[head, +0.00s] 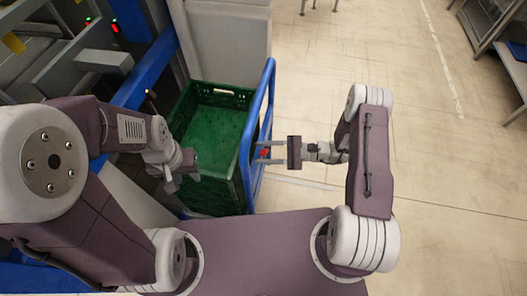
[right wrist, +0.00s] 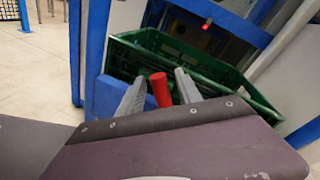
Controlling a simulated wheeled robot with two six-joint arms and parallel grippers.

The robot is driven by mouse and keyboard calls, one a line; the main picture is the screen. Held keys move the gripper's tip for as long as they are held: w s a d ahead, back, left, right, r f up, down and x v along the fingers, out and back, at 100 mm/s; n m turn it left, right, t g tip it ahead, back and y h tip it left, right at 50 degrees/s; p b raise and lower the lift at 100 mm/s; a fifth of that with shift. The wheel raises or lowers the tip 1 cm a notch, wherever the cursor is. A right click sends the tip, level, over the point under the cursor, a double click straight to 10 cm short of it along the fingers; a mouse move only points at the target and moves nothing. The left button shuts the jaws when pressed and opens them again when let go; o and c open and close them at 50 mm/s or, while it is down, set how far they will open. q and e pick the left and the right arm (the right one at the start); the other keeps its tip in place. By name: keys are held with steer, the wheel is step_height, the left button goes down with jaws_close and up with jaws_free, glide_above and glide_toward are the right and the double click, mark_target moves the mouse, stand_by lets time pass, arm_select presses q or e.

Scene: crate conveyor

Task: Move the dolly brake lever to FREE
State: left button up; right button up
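The red brake lever (head: 265,153) is a small red piece at the blue side frame of the dolly (head: 268,84). In the right wrist view the lever (right wrist: 160,90) stands as a red rod between my two grey fingers. My right gripper (head: 262,152) is open, with a finger on each side of the lever. Small gaps seem to show beside the rod, so I see no firm grip. Any FREE marking is not readable. My left gripper (head: 182,172) is by the left side of the green crate, away from the lever; its finger opening is unclear.
A green crate (head: 219,88) stands left of the blue frame and looks empty. Blue and grey conveyor structure (head: 150,75) is on the left, with a small red light (head: 115,29). The floor on the right is clear up to metal shelving (head: 490,25).

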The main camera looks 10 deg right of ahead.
steer(key=s+d+r, duration=0.1)
steer(key=d, duration=0.8)
steer(key=shift+s, duration=0.2)
